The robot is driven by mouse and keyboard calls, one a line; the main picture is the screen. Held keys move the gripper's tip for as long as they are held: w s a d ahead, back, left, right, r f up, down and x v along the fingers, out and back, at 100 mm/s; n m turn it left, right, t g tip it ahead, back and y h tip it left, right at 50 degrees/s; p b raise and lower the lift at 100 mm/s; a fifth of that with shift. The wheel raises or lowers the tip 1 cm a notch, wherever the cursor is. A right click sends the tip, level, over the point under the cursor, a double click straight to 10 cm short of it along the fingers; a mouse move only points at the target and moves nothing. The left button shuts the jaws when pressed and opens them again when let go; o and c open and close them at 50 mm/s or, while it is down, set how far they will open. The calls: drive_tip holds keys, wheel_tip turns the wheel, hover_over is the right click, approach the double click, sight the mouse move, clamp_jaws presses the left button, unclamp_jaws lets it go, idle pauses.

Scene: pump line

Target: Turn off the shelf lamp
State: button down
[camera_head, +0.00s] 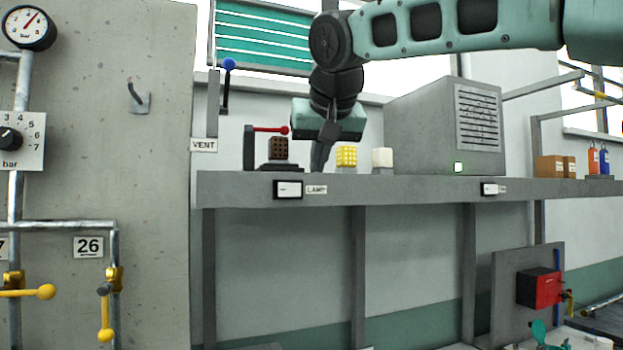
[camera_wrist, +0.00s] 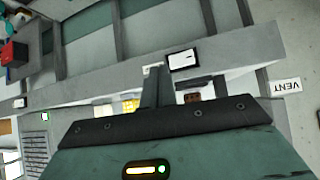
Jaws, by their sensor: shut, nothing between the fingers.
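A white rocker switch in a dark frame (camera_head: 288,189) sits on the shelf's front edge, with a LAMP label (camera_head: 316,189) to its right. The switch also shows in the wrist view (camera_wrist: 183,60). My gripper (camera_head: 318,168) points down at the shelf, just above and right of the switch in the head view. In the wrist view its shut, empty fingers (camera_wrist: 157,72) end beside the switch, apart from it in the picture. Whether they touch the shelf edge I cannot tell. I cannot make out which shelf object is the lamp.
The grey shelf (camera_head: 420,190) carries a brown block (camera_head: 279,149) by a red-handled lever (camera_head: 270,129), a yellow block (camera_head: 346,156), a white block (camera_head: 382,158) and a grey louvred box (camera_head: 440,125) with a lit indicator. Another switch (camera_head: 489,189) is further right on the edge.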

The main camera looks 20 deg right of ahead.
drive_tip(key=v, duration=0.3)
drive_tip(key=d+v, duration=0.1)
drive_tip(key=shift+s+a+r+b, duration=0.1)
drive_tip(key=shift+s+r+b, duration=0.1)
drive_tip(key=shift+b, duration=0.15)
drive_tip(key=s+a+f+n+g+y+b, duration=0.1)
drive_tip(key=s+a+f+n+g, duration=0.15)
drive_tip(key=f, duration=0.65)
drive_tip(key=s+a+f+n+g+y, duration=0.1)
drive_tip(key=s+a+f+n, duration=0.2)
drive_tip(key=f, duration=0.7)
drive_tip(key=s+a+f+n+g+y+b, duration=0.1)
drive_tip(key=s+a+f+g, duration=0.15)
drive_tip(key=a+f, duration=0.45)
drive_tip(key=s+d+f+n+g, duration=0.1)
drive_tip(key=s+d+f, duration=0.1)
drive_tip(key=s+f, duration=0.7)
drive_tip(key=s+d+f+n+g+h+b, duration=0.1)
drive_tip(key=s+d+f+n+g, duration=0.1)
drive_tip(key=s+f, duration=0.7)
wheel_tip(320, 180, down, 5)
drive_tip(key=shift+s+d+r+g, duration=0.1)
drive_tip(key=shift+s+d+g, duration=0.2)
drive_tip(key=shift+d, duration=0.25)
drive_tip(key=shift+w, duration=0.1)
